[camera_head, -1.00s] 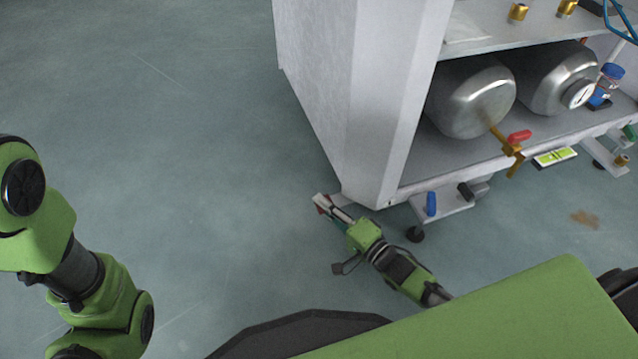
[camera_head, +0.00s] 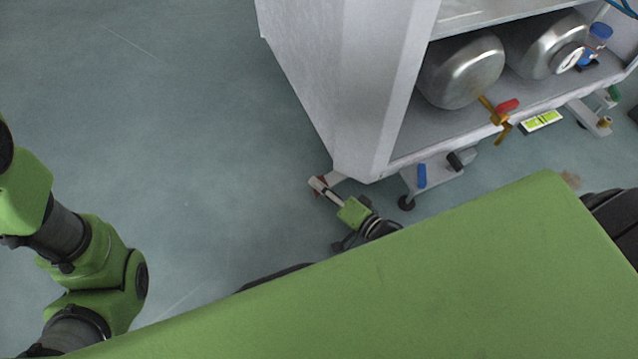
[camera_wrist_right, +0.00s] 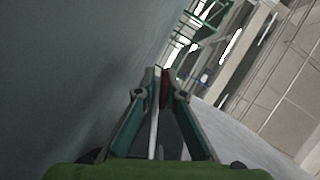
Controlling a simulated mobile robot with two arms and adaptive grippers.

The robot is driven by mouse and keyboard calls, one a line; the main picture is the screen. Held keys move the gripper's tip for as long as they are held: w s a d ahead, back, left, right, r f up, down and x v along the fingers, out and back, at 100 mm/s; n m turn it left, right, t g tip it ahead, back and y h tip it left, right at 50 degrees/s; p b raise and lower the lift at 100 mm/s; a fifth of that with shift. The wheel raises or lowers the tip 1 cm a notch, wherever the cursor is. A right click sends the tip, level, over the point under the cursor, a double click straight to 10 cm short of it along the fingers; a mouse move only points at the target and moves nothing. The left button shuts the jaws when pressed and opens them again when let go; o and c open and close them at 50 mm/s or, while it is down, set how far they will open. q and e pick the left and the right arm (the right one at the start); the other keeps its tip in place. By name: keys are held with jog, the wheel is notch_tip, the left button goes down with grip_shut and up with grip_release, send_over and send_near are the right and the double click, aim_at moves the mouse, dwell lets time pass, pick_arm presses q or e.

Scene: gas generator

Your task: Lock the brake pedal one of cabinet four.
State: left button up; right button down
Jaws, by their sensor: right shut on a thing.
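The grey-white cabinet (camera_head: 375,110) stands at the upper right with an open lower shelf. My right gripper (camera_head: 323,188) is low by the cabinet's near left bottom corner. Its fingers are closed on a small red pedal (camera_wrist_right: 164,87), which shows between the fingertips in the right wrist view. In the head view the fingers hide most of this pedal. A blue pedal (camera_head: 421,175) and a black pedal (camera_head: 455,161) sit on the low feet at the cabinet's front. A green pedal (camera_head: 612,96) is further right. My left gripper is out of view.
Two steel tanks (camera_head: 462,72) lie on the lower shelf. A brass valve with a red handle (camera_head: 507,106) sticks out in front of them, beside a yellow-green level (camera_head: 541,121). The floor (camera_head: 190,120) left of the cabinet is clear.

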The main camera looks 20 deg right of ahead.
jog(key=c, duration=2.2)
grip_release()
jog(key=shift+w+r, duration=0.1)
jog(key=shift+r, duration=0.1)
jog(key=shift+c, duration=0.2)
jog(key=shift+f, duration=0.1)
jog(key=v, duration=1.2)
jog(key=shift+d, duration=0.1)
